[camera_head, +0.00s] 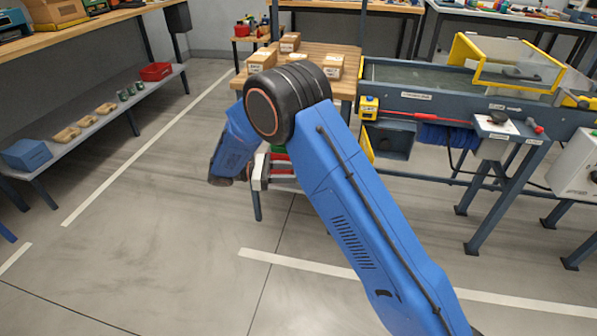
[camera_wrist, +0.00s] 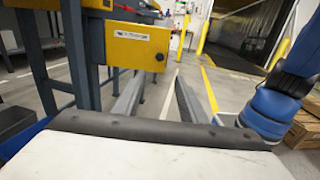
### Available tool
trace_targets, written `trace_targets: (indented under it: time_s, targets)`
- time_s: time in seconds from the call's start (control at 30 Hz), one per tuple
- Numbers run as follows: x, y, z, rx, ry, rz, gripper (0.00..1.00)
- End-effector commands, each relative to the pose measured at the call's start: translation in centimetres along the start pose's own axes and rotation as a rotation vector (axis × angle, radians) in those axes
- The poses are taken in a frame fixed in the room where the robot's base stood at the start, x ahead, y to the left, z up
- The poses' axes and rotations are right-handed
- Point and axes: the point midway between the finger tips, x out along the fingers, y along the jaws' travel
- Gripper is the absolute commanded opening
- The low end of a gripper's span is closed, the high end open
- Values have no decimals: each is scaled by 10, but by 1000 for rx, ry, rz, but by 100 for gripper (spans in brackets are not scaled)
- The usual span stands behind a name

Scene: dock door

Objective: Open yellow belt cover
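The yellow belt cover (camera_head: 462,50) is a clear panel in a yellow frame on top of the conveyor (camera_head: 410,103) at the upper right of the head view. A dark handle (camera_head: 521,74) shows at the frame. Whether the cover is latched, I cannot tell. My gripper is mostly hidden behind my blue arm in the head view, well left of the cover. In the wrist view my gripper (camera_wrist: 158,98) has its two grey fingers apart, with only floor between them. The cover cannot be made out in the wrist view.
A wooden table with cartons (camera_head: 262,56) stands left of the conveyor. A shelf (camera_head: 95,119) runs along the left. A control pedestal (camera_head: 498,126) stands before the conveyor, with a white box (camera_head: 577,165) at right. Floor in front is clear.

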Motion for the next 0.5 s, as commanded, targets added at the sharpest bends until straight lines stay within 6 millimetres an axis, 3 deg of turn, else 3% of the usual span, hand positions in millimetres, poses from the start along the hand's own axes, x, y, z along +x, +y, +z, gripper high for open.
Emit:
trace_targets:
  time_s: [0.2,0.37,0.5]
  targets:
    - [0,0,0,0,0,0,38]
    - [0,0,0,0,0,0,2]
    - [6,-1,5,6,17,-10,0]
